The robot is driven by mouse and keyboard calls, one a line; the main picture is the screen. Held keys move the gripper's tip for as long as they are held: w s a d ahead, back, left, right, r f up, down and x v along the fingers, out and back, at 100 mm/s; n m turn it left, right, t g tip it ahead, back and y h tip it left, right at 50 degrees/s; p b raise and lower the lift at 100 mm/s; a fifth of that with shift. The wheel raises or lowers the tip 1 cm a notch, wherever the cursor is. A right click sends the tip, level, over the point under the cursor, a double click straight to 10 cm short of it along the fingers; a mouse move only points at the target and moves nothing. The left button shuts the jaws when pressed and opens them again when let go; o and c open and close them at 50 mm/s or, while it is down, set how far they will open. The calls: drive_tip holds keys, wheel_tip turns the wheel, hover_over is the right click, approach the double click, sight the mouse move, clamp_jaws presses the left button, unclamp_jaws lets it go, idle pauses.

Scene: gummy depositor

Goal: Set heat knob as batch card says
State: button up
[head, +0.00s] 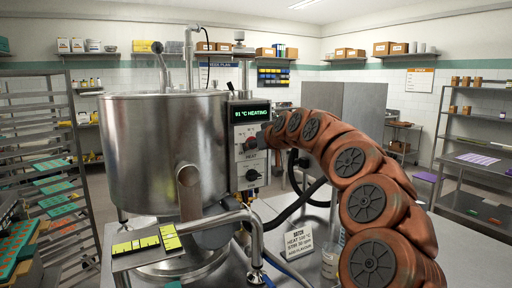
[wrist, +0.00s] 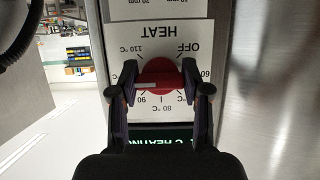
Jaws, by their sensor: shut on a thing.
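The red heat knob (wrist: 161,76) sits on a white plate marked HEAT, upside down in the wrist view. Its pale pointer line points left, between the 110 °C and 90 marks; my left finger hides the scale there. My gripper (wrist: 160,92) is shut on the knob, one finger on each side. In the head view my gripper (head: 262,138) reaches the control panel (head: 238,157) from the right. The display (head: 251,113) reads 91 °C HEATING. The batch card (head: 298,243) stands on the table; its heat line looks like 110 °C, but is small and blurred.
A large steel kettle (head: 160,150) stands left of the panel. A black lower knob (head: 252,175) is below the heat knob. A pipe (head: 235,218) and a hose (head: 288,215) run in front. A clear cup (head: 329,264) stands beside the card.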

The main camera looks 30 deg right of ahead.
drive_tip(key=shift+f, duration=0.1)
drive_tip(key=o, duration=1.2)
drive_tip(key=shift+c, duration=0.2)
drive_tip(key=shift+s, duration=0.1)
drive_tip(key=d+v, duration=0.1)
drive_tip(key=v, duration=1.1)
drive_tip(key=shift+a, duration=0.45)
